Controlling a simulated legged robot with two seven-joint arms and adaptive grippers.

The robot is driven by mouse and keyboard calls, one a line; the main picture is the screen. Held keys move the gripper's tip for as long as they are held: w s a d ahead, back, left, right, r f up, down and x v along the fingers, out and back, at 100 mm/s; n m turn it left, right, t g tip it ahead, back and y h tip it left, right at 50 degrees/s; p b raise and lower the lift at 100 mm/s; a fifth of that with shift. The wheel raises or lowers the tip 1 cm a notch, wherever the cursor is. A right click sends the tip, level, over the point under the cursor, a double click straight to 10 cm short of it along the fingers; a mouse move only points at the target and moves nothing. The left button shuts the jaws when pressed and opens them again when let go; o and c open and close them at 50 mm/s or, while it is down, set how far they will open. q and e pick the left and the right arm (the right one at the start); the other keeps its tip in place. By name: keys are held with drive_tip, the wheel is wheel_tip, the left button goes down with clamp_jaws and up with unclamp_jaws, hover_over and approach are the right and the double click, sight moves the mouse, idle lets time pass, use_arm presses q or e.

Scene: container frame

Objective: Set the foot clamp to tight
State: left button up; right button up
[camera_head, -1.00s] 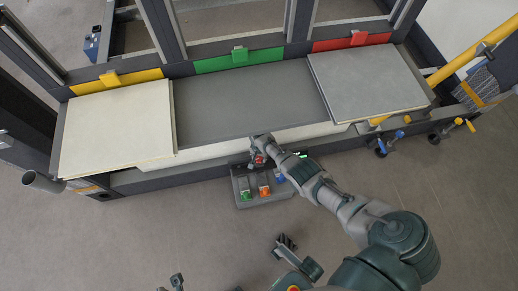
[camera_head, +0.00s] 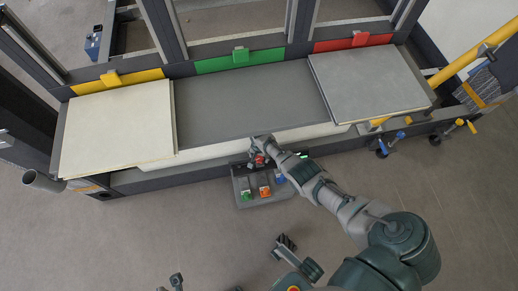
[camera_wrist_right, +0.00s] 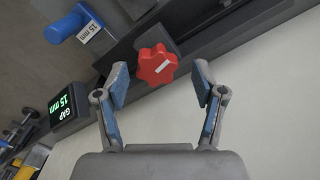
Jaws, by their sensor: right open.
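A red star-shaped knob (camera_wrist_right: 157,65) with a small pale strip on its face sits on the dark frame in the right wrist view; the strip cannot be read. In the head view a bit of red (camera_head: 260,160) shows at my right gripper (camera_head: 259,153), which is at the front edge of the frame above a grey control box (camera_head: 245,199). In the wrist view my right gripper (camera_wrist_right: 161,83) is open, its blue-padded fingers to either side of the knob and apart from it. No marking clearly naming the foot clamp is readable.
The wrist view shows a display (camera_wrist_right: 68,104) reading GAP 15 mm and a blue handle (camera_wrist_right: 70,24) labelled 15 mm. The box carries green (camera_head: 246,195), orange (camera_head: 265,191) and blue (camera_head: 281,178) parts. A cream panel (camera_head: 117,130) and grey panel (camera_head: 368,83) lie on the frame.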

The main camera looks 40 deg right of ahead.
sight(259, 157)
wheel_tip(259, 157, up, 12)
idle(0.6)
drive_tip(key=shift+f, duration=0.1)
idle(0.4)
